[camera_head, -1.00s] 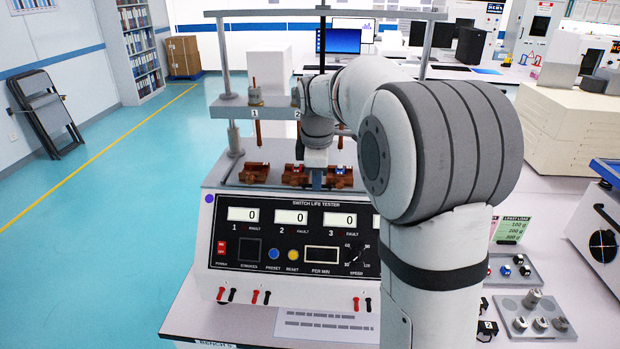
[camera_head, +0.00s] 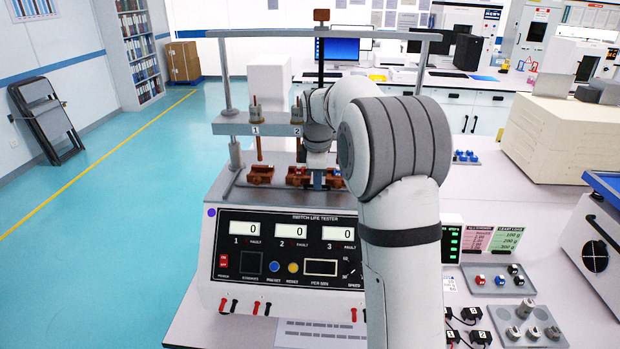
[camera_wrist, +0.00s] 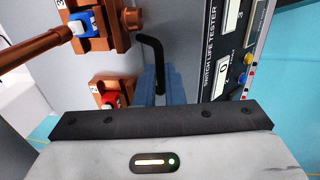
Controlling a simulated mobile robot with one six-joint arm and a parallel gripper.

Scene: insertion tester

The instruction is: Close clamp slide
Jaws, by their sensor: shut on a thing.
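The switch life tester (camera_head: 290,222) has a row of brown clamps on its top plate. My gripper (camera_head: 317,180) is lowered just right of the middle clamp (camera_head: 297,176). In the wrist view its blue-grey fingers (camera_wrist: 162,92) are shut around a black bent rod (camera_wrist: 151,46). The middle clamp holds a red switch (camera_wrist: 110,99) and lies left of the fingers; its slide end is hidden, so I cannot tell whether they touch. The clamp at station 3 holds a blue switch (camera_wrist: 82,24) and shows a brown knob (camera_wrist: 132,17).
A left clamp (camera_head: 260,174) stands at station 1. A grey crossbar (camera_head: 228,128) with plungers hangs above the clamps. A brown plunger rod (camera_wrist: 38,52) crosses the wrist view's left side. A tray of switches (camera_head: 498,280) lies right of the tester.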

